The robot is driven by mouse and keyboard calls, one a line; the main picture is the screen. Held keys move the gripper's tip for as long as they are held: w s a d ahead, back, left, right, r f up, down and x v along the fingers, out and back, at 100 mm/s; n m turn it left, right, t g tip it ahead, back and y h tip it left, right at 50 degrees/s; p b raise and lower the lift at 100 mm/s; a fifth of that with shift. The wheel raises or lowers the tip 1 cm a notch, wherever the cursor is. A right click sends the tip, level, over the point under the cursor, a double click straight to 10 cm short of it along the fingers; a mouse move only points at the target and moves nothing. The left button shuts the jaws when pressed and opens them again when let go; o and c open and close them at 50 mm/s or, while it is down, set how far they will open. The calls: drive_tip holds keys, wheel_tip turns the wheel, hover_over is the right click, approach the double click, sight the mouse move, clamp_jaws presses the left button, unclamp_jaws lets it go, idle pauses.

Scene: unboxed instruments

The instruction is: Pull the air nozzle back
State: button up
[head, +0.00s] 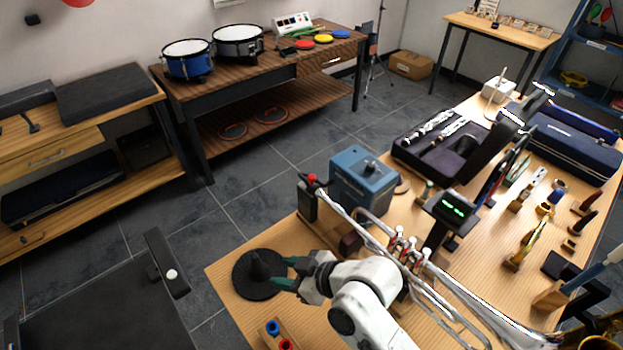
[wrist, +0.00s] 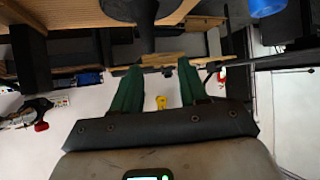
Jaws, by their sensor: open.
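My gripper (head: 280,272) is in the lower middle of the head view, with its green fingers pointing left beside a black cone on a round base (head: 247,284). In the wrist view the fingers (wrist: 158,68) are spread with nothing between them. A dark upright block with a red ball top (head: 311,181) stands by the silver trumpet's (head: 352,218) near end; it may be the air nozzle, but I cannot tell for sure. It stands beyond my gripper, apart from it. A blue box (head: 362,178) with a dark knob stands just behind it.
The trumpet runs across the wooden table (head: 225,275) to the lower right, close to my arm. A green-digit display (head: 452,205) stands behind it. An open dark case (head: 408,150) and small instruments fill the far side. Blue and red rings in a wooden holder (head: 270,342) sit in front.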

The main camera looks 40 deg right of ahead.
sight(310, 180)
drive_tip(key=w+d+r+m+t+h+b, duration=0.1)
drive_tip(key=w+r+m+t+h, duration=0.4)
drive_tip(key=w+r+t, duration=0.8)
drive_tip(key=s+d+f+m+g+h+b, duration=0.25)
drive_tip(key=d+f+m+g+h, duration=0.55)
drive_tip(key=m+g+h, duration=0.65)
drive_tip(key=shift+n+g+h, duration=0.55)
drive_tip(key=shift+g+h, duration=0.3)
drive_tip(key=shift+g, duration=0.1)
drive_tip(key=p+x, duration=0.1)
drive_tip(key=x, duration=0.9)
drive_tip(key=shift+d+r, duration=0.1)
drive_tip(key=shift+d, duration=0.05)
